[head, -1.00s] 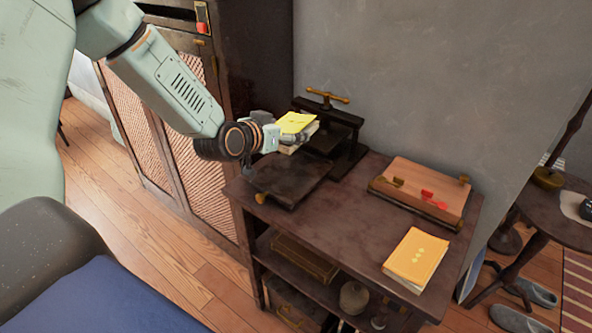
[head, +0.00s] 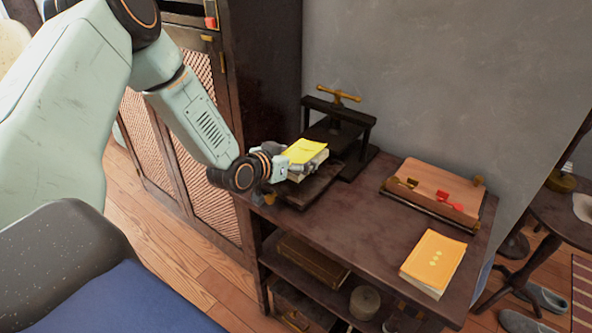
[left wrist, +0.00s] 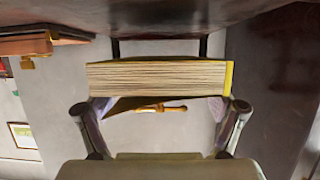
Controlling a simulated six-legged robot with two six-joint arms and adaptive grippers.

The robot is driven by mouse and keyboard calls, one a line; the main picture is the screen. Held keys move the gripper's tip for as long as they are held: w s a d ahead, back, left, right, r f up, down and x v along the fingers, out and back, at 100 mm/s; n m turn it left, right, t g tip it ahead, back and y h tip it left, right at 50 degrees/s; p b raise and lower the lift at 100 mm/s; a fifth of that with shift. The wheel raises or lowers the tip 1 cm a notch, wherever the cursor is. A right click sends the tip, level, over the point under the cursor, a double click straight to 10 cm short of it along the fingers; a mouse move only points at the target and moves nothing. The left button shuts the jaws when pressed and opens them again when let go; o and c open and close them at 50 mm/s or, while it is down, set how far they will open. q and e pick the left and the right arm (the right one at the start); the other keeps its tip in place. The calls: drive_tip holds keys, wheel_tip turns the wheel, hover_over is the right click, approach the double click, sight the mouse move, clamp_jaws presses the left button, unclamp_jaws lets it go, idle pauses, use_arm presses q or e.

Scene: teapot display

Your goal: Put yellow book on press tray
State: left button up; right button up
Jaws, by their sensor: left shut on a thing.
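The yellow book (head: 306,151) has a bright yellow cover and pale pages. My left gripper (head: 304,167) is shut on it and holds it cover up, low over the press tray (head: 325,187). The tray is a dark flat plate in front of the black book press (head: 340,130). I cannot tell whether the book touches the tray. In the left wrist view the book's page block (left wrist: 155,78) spans between the two fingers, with a yellow strip at its right end. My right gripper is not in view.
An orange-yellow book (head: 433,262) lies at the table's front right. A wooden board (head: 440,186) with brass and red parts lies behind it. The dark table (head: 370,225) is clear between them and the tray. A tall cabinet (head: 255,75) stands at the left.

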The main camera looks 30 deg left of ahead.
use_arm(q)
drive_tip(key=f, duration=0.1)
drive_tip(key=f+b, duration=0.1)
drive_tip(key=f, duration=0.1)
drive_tip(key=shift+d, duration=0.3)
drive_tip(key=shift+w+a, duration=0.1)
drive_tip(key=shift+a, duration=0.05)
drive_tip(key=shift+f, duration=0.15)
drive_tip(key=o, duration=1)
drive_tip(key=shift+o, duration=0.7)
